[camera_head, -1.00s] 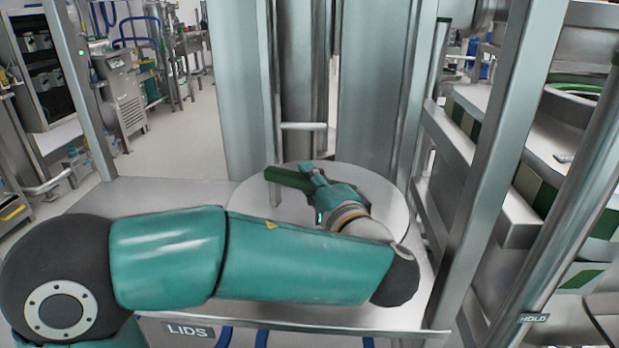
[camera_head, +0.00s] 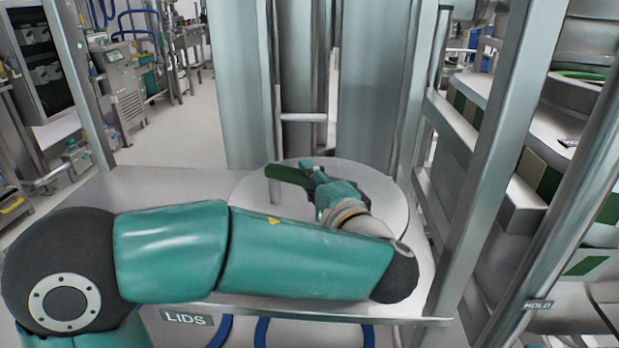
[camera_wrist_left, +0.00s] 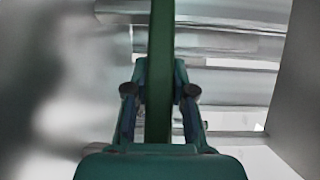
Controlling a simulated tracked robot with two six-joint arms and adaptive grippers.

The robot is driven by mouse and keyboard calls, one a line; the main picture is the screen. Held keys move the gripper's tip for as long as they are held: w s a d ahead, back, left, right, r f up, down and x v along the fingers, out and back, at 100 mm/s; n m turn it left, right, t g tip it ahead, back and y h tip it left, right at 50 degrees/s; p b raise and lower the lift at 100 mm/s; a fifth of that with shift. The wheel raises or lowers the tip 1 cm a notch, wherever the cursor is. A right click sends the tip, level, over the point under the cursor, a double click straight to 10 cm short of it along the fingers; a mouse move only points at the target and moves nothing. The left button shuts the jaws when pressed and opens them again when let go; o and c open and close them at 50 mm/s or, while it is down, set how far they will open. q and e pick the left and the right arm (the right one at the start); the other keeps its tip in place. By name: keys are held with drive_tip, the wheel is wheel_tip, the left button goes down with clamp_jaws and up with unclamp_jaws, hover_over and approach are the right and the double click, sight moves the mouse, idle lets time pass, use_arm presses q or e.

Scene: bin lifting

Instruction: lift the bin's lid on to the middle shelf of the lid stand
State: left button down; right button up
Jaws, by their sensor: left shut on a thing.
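The round grey lid (camera_head: 250,200) lies flat at or just above the shelf marked LIDS (camera_head: 150,190); I cannot tell whether it touches. Its green bar handle (camera_head: 288,175) stands across its top. My left gripper (camera_head: 312,177) is shut on the handle, and my left forearm hides the near part of the lid. In the left wrist view the green handle (camera_wrist_left: 160,70) runs between the two fingers (camera_wrist_left: 160,95). The bin is not clearly identifiable. My right gripper is not in view.
Wide grey uprights (camera_head: 370,90) stand behind the lid. The shelf is bare left of the lid. Open floor (camera_head: 175,140) lies beyond at the left.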

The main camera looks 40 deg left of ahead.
use_arm(q)
drive_tip(key=shift+r, duration=0.1)
idle(0.5)
drive_tip(key=c, duration=0.9)
unclamp_jaws()
drive_tip(key=shift+s, duration=0.1)
drive_tip(key=shift+f, duration=0.3)
drive_tip(key=v, duration=1.2)
drive_tip(key=shift+r, duration=0.1)
drive_tip(key=shift+r, duration=0.15)
